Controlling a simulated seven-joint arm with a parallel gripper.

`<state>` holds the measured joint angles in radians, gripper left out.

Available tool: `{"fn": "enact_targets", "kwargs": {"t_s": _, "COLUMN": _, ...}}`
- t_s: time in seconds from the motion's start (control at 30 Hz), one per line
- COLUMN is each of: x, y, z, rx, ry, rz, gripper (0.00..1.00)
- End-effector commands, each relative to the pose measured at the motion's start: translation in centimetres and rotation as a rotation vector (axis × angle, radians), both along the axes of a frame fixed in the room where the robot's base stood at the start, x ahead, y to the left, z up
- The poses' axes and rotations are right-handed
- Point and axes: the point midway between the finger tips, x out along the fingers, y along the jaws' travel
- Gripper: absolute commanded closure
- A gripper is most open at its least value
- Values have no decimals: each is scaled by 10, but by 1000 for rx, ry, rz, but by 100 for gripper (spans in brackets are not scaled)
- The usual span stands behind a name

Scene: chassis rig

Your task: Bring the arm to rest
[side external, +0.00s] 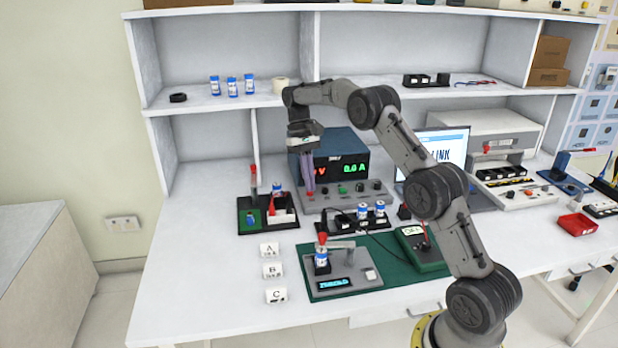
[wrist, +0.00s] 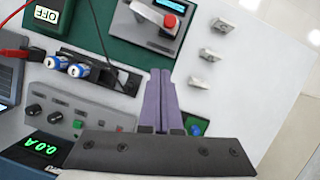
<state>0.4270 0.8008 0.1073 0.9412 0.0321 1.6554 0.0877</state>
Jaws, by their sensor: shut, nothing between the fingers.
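My gripper (side external: 310,190) hangs down in front of the power supply (side external: 345,155) in the side external view, above the bench. Its two purple fingers point down, are together and hold nothing. In the wrist view the fingers (wrist: 160,74) lie side by side, with the bench below. My arm is raised and bent, reaching from the lower right. The fingers look apart from everything around them, though their exact height is hard to judge.
A black tray (side external: 252,226) with a red-handled tool stands left of the gripper. A battery holder (side external: 345,226) and a tester with a battery (side external: 343,284) on the green mat (side external: 397,272) are nearer. Blocks A, B and C (side external: 272,270) stand left. The bench's front left is clear.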

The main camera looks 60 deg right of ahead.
Motion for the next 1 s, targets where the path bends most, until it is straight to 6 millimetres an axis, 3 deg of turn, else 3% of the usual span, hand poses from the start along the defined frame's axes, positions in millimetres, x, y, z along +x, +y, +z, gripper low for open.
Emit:
{"fn": "enact_targets", "kwargs": {"t_s": 0.5, "x": 4, "y": 1, "z": 9, "rx": 0, "ry": -1, "rz": 4, "gripper": 100}}
{"fn": "enact_targets", "kwargs": {"t_s": 0.57, "x": 6, "y": 5, "z": 18, "rx": -7, "ry": -17, "rz": 14, "gripper": 100}}
{"fn": "enact_targets", "kwargs": {"t_s": 0.67, "x": 11, "y": 18, "z": 52, "rx": -33, "ry": -77, "rz": 41, "gripper": 100}}
{"fn": "enact_targets", "kwargs": {"t_s": 0.77, "x": 2, "y": 41, "z": 98, "rx": -55, "ry": -135, "rz": 78, "gripper": 100}}
{"fn": "enact_targets", "kwargs": {"t_s": 0.9, "x": -26, "y": 78, "z": 153, "rx": -84, "ry": -217, "rz": 135, "gripper": 100}}
{"fn": "enact_targets", "kwargs": {"t_s": 1.0, "x": -51, "y": 102, "z": 183, "rx": -103, "ry": -279, "rz": 173, "gripper": 100}}
